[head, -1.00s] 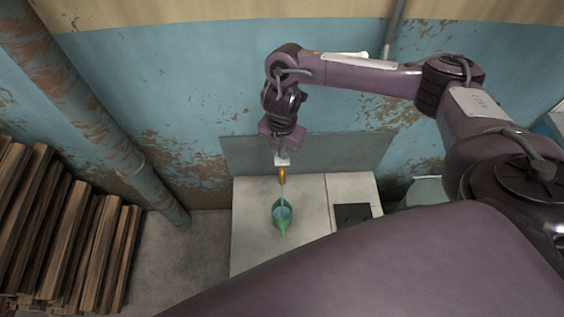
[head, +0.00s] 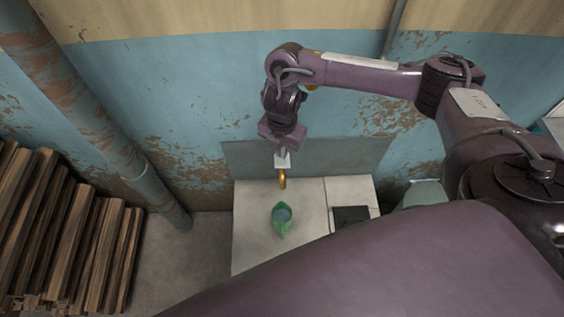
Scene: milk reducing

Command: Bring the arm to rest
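My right arm comes in from the right and bends down so that its gripper (head: 282,158) points at the back of the counter. A gold curved spout (head: 282,181) shows just below the gripper; I cannot tell whether the gripper touches it. The fingers are too small to tell open from shut. No stream shows between spout and jug. My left gripper is not in view.
The pale counter (head: 255,225) is bare around the jug. A dark square plate (head: 350,215) lies at its right. A grey panel (head: 340,155) stands behind it. A stack of planks (head: 75,235) and a rusty pipe (head: 100,130) are at the left.

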